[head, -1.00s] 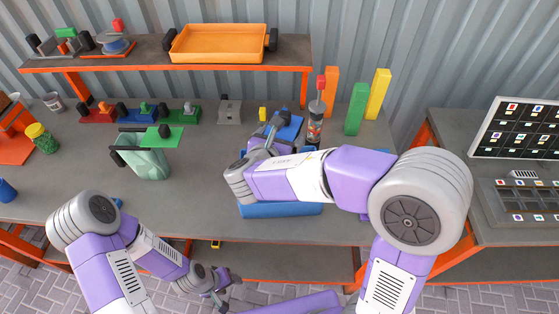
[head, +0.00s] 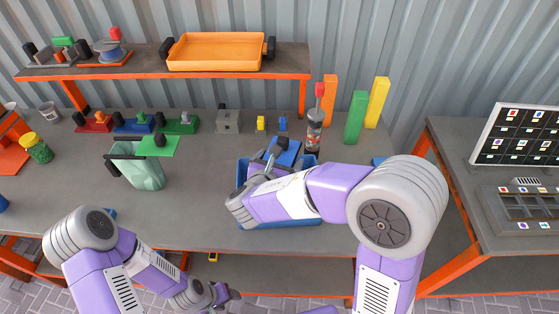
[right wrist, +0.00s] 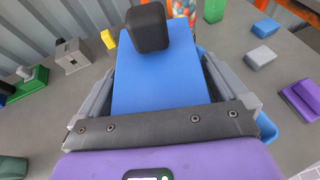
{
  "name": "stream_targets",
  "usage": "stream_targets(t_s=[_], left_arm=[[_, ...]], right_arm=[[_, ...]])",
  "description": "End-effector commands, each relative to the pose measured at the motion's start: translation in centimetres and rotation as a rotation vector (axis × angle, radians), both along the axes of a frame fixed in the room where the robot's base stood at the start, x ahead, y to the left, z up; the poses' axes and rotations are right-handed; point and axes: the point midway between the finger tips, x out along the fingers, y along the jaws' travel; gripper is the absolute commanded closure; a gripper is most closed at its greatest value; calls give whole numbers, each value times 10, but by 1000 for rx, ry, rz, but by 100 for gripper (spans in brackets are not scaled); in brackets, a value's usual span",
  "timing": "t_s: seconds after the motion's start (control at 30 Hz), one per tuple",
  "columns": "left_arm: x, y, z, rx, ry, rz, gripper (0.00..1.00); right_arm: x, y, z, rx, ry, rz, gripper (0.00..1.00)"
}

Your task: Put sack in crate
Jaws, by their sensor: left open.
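The crate is a blue open box (head: 243,178) on the middle of the bench, largely hidden by my right arm. My right gripper (head: 268,160) is over it, shut on a flat blue piece with a black knob (head: 284,152). In the right wrist view this blue piece (right wrist: 160,85) lies between the grey fingers, with the crate's blue rim (right wrist: 268,128) showing below. No thing is plainly a sack; I cannot tell whether the blue piece is it. My left gripper (head: 228,293) is open and empty, low in front of the bench.
Red, blue and green holders and a grey block (head: 228,121) line the back.

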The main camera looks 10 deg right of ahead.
Motion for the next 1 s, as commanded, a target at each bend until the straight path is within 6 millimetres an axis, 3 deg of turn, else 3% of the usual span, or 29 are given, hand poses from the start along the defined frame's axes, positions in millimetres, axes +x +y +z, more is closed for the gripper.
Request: stream_targets(t_s=[0.27,0.73,1.0], left_arm=[[0,0,4,0,0,0,43],[0,0,22,0,0,0,43],[0,0,26,0,0,0,43]], right_arm=[[0,0,5,0,0,0,0],[-71,47,40,0,-1,5,0],[-92,59,49,0,0,0,0]])
